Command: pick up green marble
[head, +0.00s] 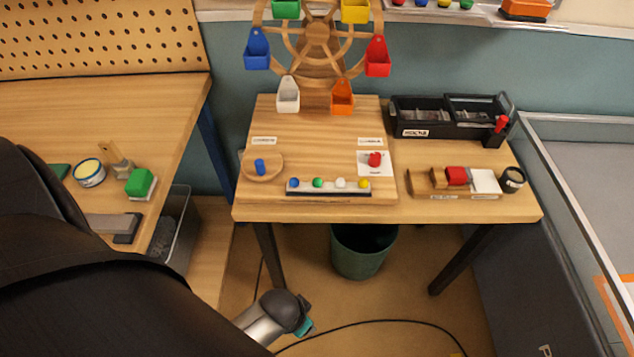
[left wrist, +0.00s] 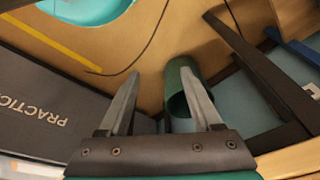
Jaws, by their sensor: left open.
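The green marble (head: 318,183) sits in a narrow dark rack (head: 329,192) near the front edge of the small wooden table. A blue marble (head: 293,183) is on its left, and a white marble (head: 340,183) and a yellow marble (head: 363,183) are on its right. My left arm comes in low from the left in the head view and ends below the table's front, well away from the marble. In the left wrist view my left gripper (left wrist: 160,72) is open and empty, with the floor and a green bin beyond its fingers. My right gripper is not in view.
A wooden wheel (head: 318,42) with coloured buckets stands behind the rack. A black organiser (head: 440,113) and a wooden holder (head: 425,182) are to the right. A green bin (head: 362,250) stands under the table (head: 480,208). A workbench (head: 150,95) is at left.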

